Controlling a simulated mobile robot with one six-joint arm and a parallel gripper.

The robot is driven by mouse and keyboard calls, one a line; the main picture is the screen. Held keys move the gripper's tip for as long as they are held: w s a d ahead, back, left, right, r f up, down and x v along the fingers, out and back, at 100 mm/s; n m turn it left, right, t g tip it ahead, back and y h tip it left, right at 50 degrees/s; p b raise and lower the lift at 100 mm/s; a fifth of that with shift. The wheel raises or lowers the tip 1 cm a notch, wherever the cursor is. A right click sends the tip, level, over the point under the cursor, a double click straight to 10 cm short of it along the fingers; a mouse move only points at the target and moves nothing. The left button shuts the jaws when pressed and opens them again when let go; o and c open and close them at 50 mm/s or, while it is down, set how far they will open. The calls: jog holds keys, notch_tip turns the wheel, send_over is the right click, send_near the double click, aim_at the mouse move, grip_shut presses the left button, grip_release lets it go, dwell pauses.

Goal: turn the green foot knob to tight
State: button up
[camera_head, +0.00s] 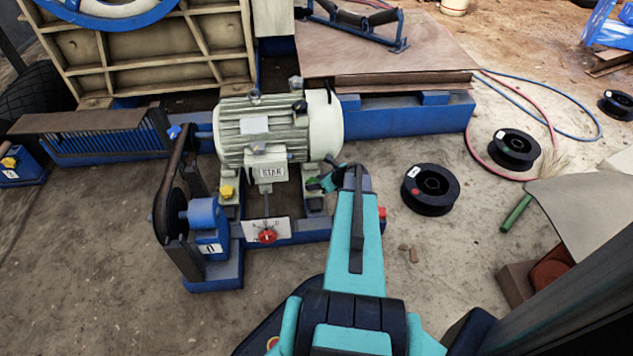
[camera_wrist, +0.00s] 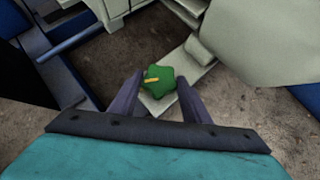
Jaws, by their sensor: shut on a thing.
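The green foot knob (camera_wrist: 158,80) is star-shaped with a yellow mark on its top. It sits between the two fingers of my gripper (camera_wrist: 160,92) in the wrist view, and the fingers are closed on its sides. In the head view my gripper (camera_head: 322,184) is at the right side of the cream motor (camera_head: 262,130), by its foot. The green knob shows there only as a small patch (camera_head: 313,184), partly hidden by my gripper. I cannot tell how tight the knob is.
A yellow knob (camera_head: 227,191) is on the motor's left foot. A red knob (camera_head: 267,236) sits on a white plate in front. A black spool (camera_head: 430,188) lies on the floor to the right.

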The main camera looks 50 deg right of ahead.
jog(key=o, duration=1)
jog(key=shift+o, duration=0.2)
jog(key=p+v, duration=0.4)
jog(key=v, duration=0.9)
jog(key=shift+s+r, duration=0.25)
jog(key=shift+s, duration=0.05)
